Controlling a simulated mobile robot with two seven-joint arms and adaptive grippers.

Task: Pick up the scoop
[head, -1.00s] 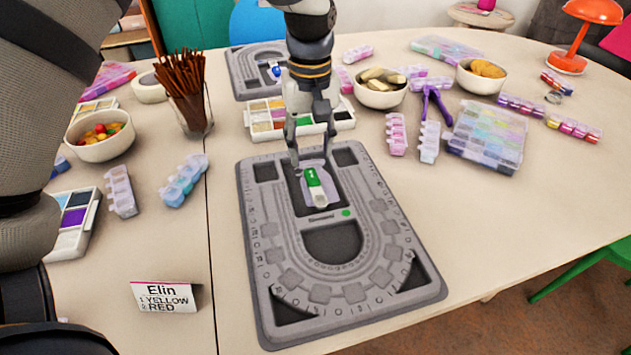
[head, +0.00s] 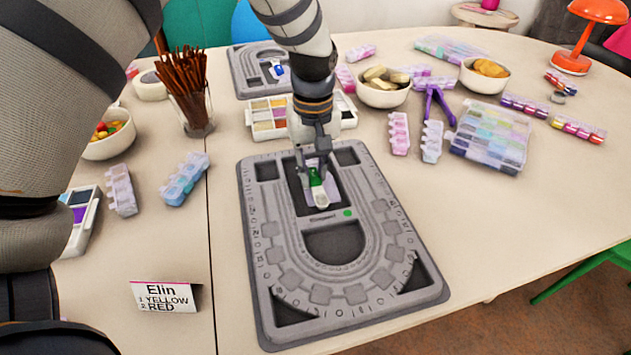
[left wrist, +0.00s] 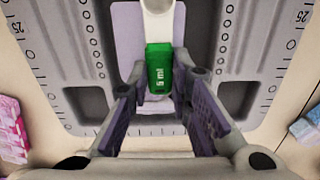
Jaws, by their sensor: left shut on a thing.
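The scoop (head: 321,199) has a green handle marked "5 ml" and a pale bowl end. It lies over a lilac pad in the upper recess of the grey bead board (head: 378,322). My left gripper (head: 314,172) is down at the recess, shut on the scoop's green part. In the left wrist view the scoop's green handle (left wrist: 159,68) runs between the two fingers (left wrist: 160,100), its pale part pointing away. I cannot tell whether the scoop is clear of the pad. My right gripper is not in view.
A glass of brown sticks (head: 196,125) and a bead palette (head: 268,117) stand behind. Bowls (head: 384,97), purple pliers (head: 440,100) and a clear bead box (head: 490,135) are to the right. A second board (head: 245,75) lies at the back.

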